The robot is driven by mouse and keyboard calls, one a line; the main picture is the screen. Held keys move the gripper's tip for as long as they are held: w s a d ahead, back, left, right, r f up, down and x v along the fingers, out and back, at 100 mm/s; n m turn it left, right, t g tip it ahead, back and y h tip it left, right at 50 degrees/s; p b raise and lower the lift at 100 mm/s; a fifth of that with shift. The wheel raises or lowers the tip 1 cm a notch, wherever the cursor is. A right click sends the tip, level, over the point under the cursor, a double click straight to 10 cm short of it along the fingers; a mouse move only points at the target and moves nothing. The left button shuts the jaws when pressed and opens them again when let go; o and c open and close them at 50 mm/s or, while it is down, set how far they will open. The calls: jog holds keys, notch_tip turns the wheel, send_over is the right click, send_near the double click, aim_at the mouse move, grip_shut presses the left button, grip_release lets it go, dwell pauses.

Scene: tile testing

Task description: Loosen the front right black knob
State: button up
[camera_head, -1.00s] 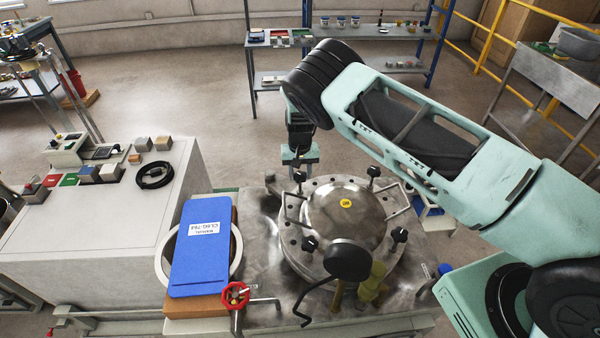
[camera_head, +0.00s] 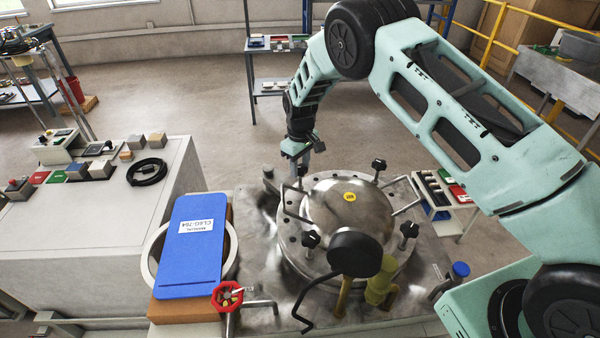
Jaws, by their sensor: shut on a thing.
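A round steel lid (camera_head: 338,212) with a yellow label sits on a bolted flange. Black knobs stand around its rim. The front right black knob (camera_head: 409,231) is upright and clear of my gripper. The front left knob (camera_head: 311,240) and back right knob (camera_head: 379,165) are also free. My gripper (camera_head: 300,168) points down at the lid's back left edge, shut on the back left knob, which its fingers mostly hide.
A large black disc (camera_head: 355,254) and a bent black rod stand in front of the lid. Metal handles flank the lid. A small cart (camera_head: 449,200) stands to the right.

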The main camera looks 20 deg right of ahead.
jog(key=n+b, duration=0.3)
jog(key=n, duration=0.1)
jog(key=shift+f+n, duration=0.15)
jog(key=shift+n, duration=0.15)
jog(key=shift+n+b, duration=0.7)
jog(key=shift+n, duration=1.5)
jog(key=o, duration=1)
jog(key=shift+r, duration=0.2)
notch_tip(320, 180, up, 17)
jog(key=b, duration=0.3)
jog(key=shift+r, duration=0.2)
